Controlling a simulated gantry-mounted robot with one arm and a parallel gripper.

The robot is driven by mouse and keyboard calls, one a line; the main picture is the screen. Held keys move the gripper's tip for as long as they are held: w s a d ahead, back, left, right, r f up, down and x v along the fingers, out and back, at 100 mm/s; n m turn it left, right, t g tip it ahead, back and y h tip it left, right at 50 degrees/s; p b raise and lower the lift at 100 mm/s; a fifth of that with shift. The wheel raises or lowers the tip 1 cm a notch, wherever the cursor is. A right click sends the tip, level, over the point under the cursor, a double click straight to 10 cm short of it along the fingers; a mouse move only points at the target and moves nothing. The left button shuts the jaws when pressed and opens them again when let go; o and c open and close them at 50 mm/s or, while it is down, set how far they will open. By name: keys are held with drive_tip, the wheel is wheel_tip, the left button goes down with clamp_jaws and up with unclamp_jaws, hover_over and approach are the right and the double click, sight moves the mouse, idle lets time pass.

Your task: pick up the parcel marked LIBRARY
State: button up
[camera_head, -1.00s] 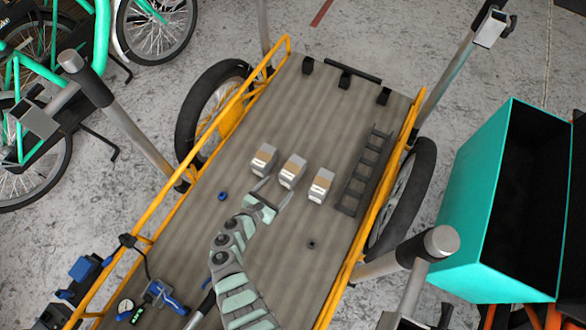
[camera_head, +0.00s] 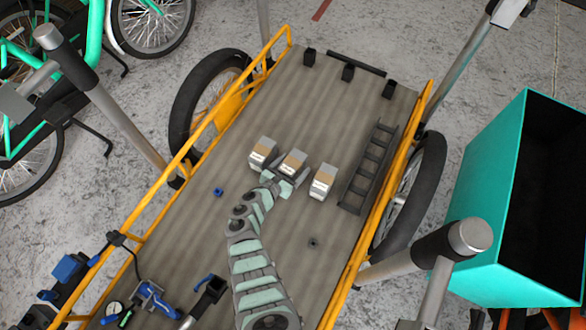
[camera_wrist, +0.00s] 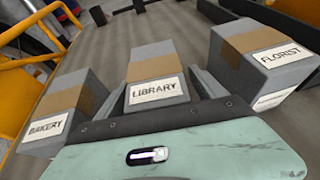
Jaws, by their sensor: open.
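The LIBRARY parcel (camera_wrist: 155,75) is a grey box with a brown tape band and a white label, the middle one of three in a row. In the head view, the same parcel (camera_head: 293,162) stands on the wooden cargo deck. My gripper (camera_head: 284,172) is at its near side. In the wrist view, my gripper (camera_wrist: 155,95) has its fingers apart, one on each side of the LIBRARY parcel. The fingers are partly hidden, and I cannot tell whether they touch it. The BAKERY parcel (camera_wrist: 62,105) is on the left and the FLORIST parcel (camera_wrist: 262,60) on the right.
The neighbouring parcels stand close on both sides. A black ladder-like rack (camera_head: 368,168) lies to the right on the deck (camera_head: 300,100). Yellow rails (camera_head: 225,105) edge the deck. A small blue part (camera_head: 218,192) and a dark ring (camera_head: 313,243) lie nearby. The far deck is mostly clear.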

clamp_jaws()
idle(0.9)
